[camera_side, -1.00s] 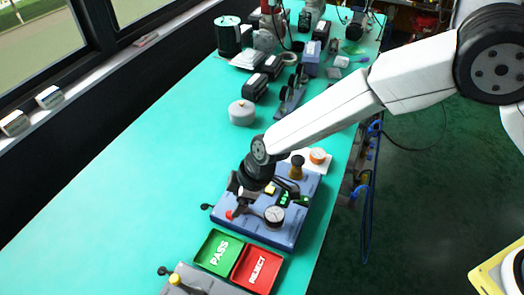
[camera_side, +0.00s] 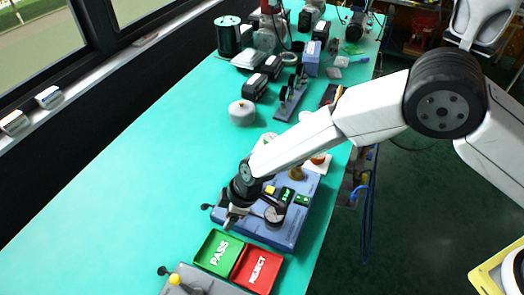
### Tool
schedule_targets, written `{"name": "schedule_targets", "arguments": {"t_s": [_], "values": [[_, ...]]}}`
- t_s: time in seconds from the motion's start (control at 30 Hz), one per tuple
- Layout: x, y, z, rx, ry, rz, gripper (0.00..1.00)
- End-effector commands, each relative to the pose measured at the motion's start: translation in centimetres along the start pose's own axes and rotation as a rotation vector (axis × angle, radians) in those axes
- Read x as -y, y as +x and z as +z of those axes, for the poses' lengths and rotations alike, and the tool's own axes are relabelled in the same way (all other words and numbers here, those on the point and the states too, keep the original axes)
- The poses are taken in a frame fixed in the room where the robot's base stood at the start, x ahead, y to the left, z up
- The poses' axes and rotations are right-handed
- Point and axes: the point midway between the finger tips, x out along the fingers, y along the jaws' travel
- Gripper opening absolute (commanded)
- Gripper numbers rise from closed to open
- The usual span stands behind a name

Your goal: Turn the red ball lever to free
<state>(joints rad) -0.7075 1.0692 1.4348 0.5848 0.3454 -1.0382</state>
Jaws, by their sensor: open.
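The blue valve positioner unit (camera_side: 290,232) sits on the teal bench, with a round gauge (camera_side: 274,214) and green displays (camera_side: 287,193) on top. My gripper (camera_side: 231,217) is over the unit's front left part, left of the gauge, and is open. The red ball lever cannot be made out; my gripper and wrist cover that part of the unit. I cannot tell whether the fingers touch the lever or which way it points.
A green PASS tray (camera_side: 202,256) and a red REJECT tray (camera_side: 243,277) lie just in front of the unit. A dark ball-ended knob (camera_side: 206,206) sticks out at its left. A white round pot (camera_side: 242,113) stands behind. The bench's left side is clear.

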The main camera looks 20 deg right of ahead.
Motion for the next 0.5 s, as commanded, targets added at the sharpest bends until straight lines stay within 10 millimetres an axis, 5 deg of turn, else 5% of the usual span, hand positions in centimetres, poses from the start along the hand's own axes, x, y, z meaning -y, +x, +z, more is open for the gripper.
{"name": "schedule_targets", "arguments": {"t_s": [0.1, 0.3, 0.5], "values": [[0.00, -0.01, -0.01, 0.000, 0.000, 0.000, 0.62], [-0.01, -0.03, -0.01, 0.000, 0.000, 0.000, 0.00], [-0.01, -0.04, -0.02, 0.000, 0.001, 0.000, 0.00]]}}
